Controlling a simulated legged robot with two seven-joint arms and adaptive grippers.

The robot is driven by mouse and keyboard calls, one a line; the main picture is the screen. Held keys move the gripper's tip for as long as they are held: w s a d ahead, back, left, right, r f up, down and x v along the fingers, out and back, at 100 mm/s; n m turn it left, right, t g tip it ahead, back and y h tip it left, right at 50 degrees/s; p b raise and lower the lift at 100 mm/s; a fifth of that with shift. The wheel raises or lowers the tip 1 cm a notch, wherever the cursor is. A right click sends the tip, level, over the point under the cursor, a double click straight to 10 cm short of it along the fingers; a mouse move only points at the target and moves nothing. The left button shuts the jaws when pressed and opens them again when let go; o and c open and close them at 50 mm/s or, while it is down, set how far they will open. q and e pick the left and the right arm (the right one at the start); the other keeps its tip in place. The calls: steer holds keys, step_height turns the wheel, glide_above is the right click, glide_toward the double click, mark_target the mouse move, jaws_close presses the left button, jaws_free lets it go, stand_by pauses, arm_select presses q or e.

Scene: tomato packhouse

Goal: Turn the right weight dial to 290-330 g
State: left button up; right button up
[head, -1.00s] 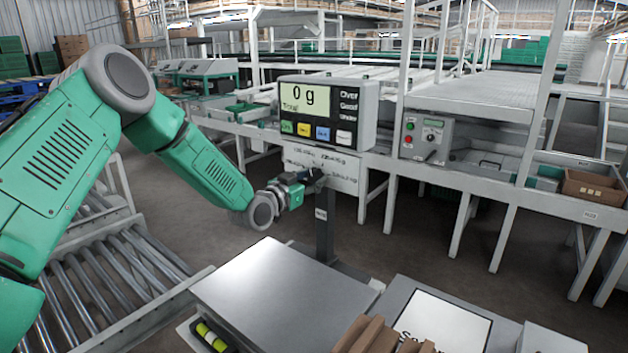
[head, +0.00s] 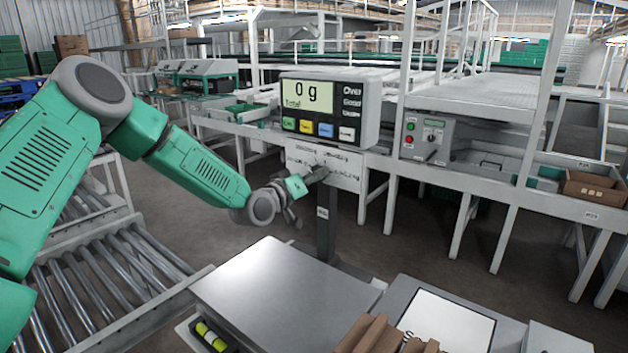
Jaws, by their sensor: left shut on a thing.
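The weighing scale's display (head: 329,110) reads 0 g, with "Total" below it and "Over", "Good" and "Under" at its right. Under it is a pale dial panel (head: 347,178) with small printed marks, too blurred to read. I cannot make out a second dial clearly. My right gripper is out of view.
The scale's bare metal plate (head: 285,298) lies in front of the post (head: 326,225). A brown carton (head: 385,338) and a white sheet (head: 447,322) are at the front. A roller conveyor (head: 100,280) runs at left. A grey control box (head: 427,136) stands behind at right.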

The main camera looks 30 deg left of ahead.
arm_select(q)
steer(key=shift+s+f+n, duration=0.1)
steer(key=shift+f+n, duration=0.25)
steer(key=shift+n, duration=0.25)
steer(key=o, duration=1.2)
steer(key=shift+c, duration=0.2)
steer(key=shift+a+r, duration=0.1)
steer(key=shift+r, duration=0.05)
steer(key=s+a, duration=0.1)
steer(key=s, duration=1)
steer(key=shift+s, duration=0.35)
